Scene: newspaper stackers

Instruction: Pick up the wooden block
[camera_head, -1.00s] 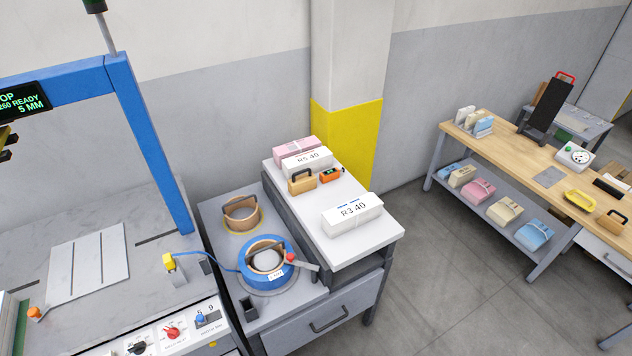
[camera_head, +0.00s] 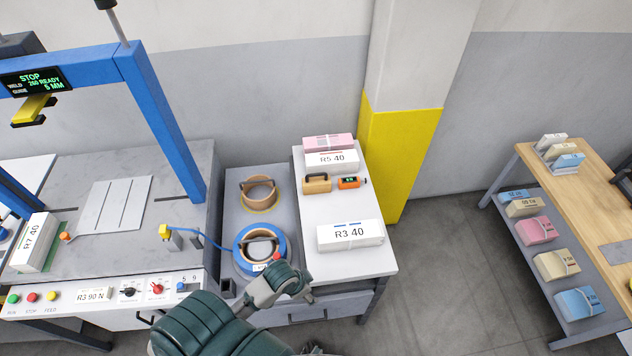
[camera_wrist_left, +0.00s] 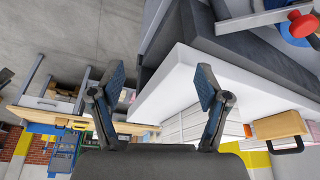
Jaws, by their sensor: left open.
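The wooden block (camera_head: 317,184) is a small tan block with a dark handle. It lies on the white-topped table in the head view, left of a small orange device and in front of the pink and white bundles. In the left wrist view the block (camera_wrist_left: 279,124) shows at the right, with its dark handle below it. My left gripper (camera_head: 303,288) is at the front edge of the table, on the near side of the block and well apart from it. Its two fingers stand open and empty in the left wrist view (camera_wrist_left: 158,95). My right gripper is not in view.
An orange device (camera_head: 349,183) sits right beside the block. A white R3 40 bundle (camera_head: 350,235) lies nearer the front. A blue tape roll (camera_head: 246,256) with a red-knobbed lever is close to my left gripper. A yellow-painted column (camera_head: 400,150) stands behind. Bare white tabletop lies between block and bundle.

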